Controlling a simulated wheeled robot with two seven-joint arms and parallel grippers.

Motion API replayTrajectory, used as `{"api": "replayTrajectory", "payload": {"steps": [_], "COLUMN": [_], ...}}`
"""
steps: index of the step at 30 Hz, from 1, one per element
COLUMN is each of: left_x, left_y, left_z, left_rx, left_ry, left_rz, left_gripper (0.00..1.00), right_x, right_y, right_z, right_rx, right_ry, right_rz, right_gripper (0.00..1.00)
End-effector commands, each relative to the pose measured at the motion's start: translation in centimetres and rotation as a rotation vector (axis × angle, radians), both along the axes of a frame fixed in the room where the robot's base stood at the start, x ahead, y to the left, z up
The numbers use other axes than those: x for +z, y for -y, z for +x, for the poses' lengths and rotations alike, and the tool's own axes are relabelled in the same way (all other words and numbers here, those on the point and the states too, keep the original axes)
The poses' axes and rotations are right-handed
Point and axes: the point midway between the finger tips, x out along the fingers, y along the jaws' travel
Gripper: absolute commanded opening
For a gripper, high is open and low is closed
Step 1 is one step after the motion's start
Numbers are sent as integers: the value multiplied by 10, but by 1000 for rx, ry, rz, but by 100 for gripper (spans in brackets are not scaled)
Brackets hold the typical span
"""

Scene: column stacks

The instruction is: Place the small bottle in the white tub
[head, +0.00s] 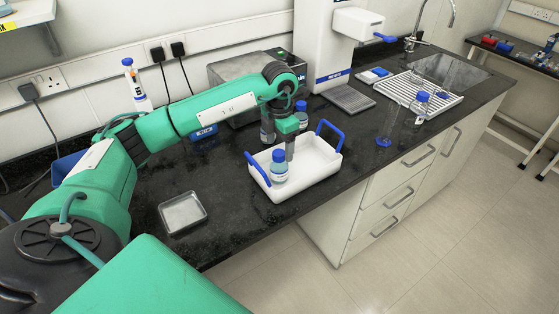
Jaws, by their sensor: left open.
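The white tub (318,168) with two blue handles sits on the dark counter near its front edge. A small clear bottle with a blue cap (279,168) stands upright inside the tub, toward its left end. My left gripper (289,154) points down over the tub, just behind and to the right of that bottle's cap. It is open, and I see nothing held in it. The fingertips are small, so I cannot tell whether they touch the bottle. My right gripper is not in view.
Blue-capped bottles (301,116) stand behind the tub, partly hidden by my arm. A shallow metal tray (183,212) lies to the left. A glass cylinder with a blue base (384,141) and another bottle (420,103) stand to the right.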

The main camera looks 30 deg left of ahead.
Motion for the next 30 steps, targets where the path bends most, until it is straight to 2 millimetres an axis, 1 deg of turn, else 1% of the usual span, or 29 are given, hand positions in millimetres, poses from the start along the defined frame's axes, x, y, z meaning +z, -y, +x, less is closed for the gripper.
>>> {"api": "replayTrajectory", "payload": {"steps": [1, 6, 10, 15, 30], "left_x": [9, 37, 50, 55, 55], "left_y": [0, 1, 0, 0, 0], "left_z": [0, 0, 0, 0, 0], "left_rx": [-1, -2, -1, -1, -1], "left_ry": [4, 2, 1, 0, -1], "left_rz": [-1, -1, 0, -1, -1], "left_gripper": [72, 72, 72, 72, 72], "right_x": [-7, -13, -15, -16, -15], "right_y": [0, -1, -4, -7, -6], "right_z": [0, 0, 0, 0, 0], "right_rx": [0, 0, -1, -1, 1], "right_ry": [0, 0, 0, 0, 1], "right_rz": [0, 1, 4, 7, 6], "right_gripper": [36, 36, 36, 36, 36]}}
